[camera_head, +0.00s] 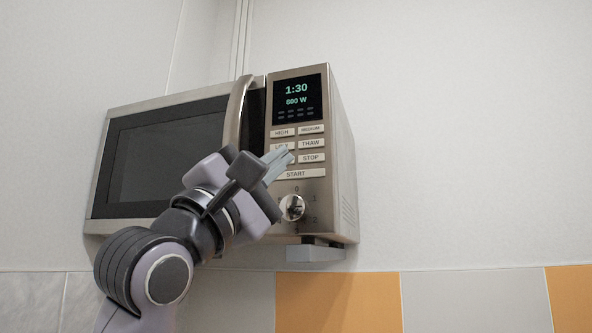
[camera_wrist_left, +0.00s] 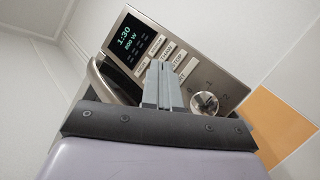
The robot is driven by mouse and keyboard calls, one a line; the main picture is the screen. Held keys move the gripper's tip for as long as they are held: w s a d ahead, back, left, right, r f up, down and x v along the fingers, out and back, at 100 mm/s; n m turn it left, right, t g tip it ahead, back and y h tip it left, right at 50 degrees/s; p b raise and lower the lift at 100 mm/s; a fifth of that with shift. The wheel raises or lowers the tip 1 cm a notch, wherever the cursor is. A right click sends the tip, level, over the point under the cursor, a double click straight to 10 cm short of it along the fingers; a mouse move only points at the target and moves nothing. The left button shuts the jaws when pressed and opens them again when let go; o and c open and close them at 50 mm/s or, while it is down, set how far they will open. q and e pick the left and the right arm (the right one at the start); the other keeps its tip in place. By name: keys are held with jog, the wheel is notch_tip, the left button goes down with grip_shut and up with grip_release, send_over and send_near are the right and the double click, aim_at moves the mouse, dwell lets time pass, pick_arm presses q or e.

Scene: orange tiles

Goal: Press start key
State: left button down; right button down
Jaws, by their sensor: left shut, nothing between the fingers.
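The microwave (camera_head: 340,150) is on the wall, tilted in the picture, with its door shut. Its start key (camera_head: 300,174) is a wide light key below the stop key (camera_head: 311,158) and above the round knob (camera_head: 293,207). The display (camera_head: 297,98) reads 1:30 and 800 W. My left gripper (camera_head: 284,155) is shut and empty, its fingertips in front of the keys just above the start key's left part. Whether they touch the panel I cannot tell. In the left wrist view the shut fingers (camera_wrist_left: 159,75) cover part of the keypad. My right gripper is not in view.
The door handle (camera_head: 239,112) sticks out left of the keypad, close to my left gripper. Orange and white tiles (camera_head: 338,302) line the wall below. The space right of the microwave is free.

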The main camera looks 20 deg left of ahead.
aim_at(285, 173)
pick_arm(q)
jog(key=shift+w+p, duration=0.7)
jog(key=shift+w, duration=1.45)
dwell(0.4)
jog(key=shift+w+d+p, duration=0.1)
jog(key=shift+w+p, duration=0.2)
jog(key=shift+w, duration=0.1)
